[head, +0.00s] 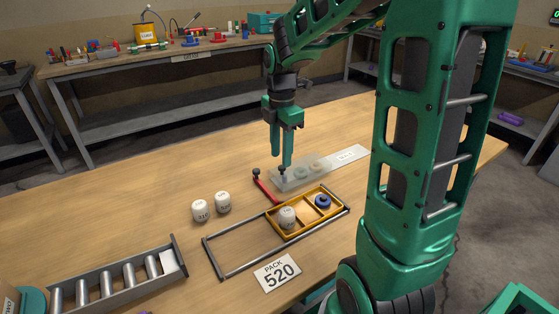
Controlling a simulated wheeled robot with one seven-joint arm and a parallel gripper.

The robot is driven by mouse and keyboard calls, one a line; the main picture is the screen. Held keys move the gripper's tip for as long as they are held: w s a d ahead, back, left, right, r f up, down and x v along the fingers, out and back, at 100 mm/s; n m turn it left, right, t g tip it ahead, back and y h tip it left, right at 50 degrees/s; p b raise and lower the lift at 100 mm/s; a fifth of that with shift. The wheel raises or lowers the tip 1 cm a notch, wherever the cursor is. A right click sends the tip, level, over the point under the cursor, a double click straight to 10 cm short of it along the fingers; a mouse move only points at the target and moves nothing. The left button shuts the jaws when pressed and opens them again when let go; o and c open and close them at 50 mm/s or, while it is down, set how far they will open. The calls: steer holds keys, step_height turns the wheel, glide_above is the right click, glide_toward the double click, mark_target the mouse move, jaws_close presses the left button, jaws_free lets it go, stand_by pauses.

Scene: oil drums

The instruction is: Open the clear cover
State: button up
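The clear cover (294,182) is a see-through box left of the arm's upright link in the head view. Pale greenish and tan round shapes show through it, and it looks closed. A small dark knob (283,175) stands at its left end. A red bar (264,189) with a dark knob lies just left of the cover.
A yellow tray (292,234) holding a white drum (287,217) and a blue ring (322,201) sits on a dark frame (215,257). Two white drums (200,211) stand left. A roller rack (120,277) and a "PACK 520" card (278,273) are in front.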

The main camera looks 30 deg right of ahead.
steer(key=shift+f, duration=1.5)
jaws_close()
steer(key=shift+d, duration=0.1)
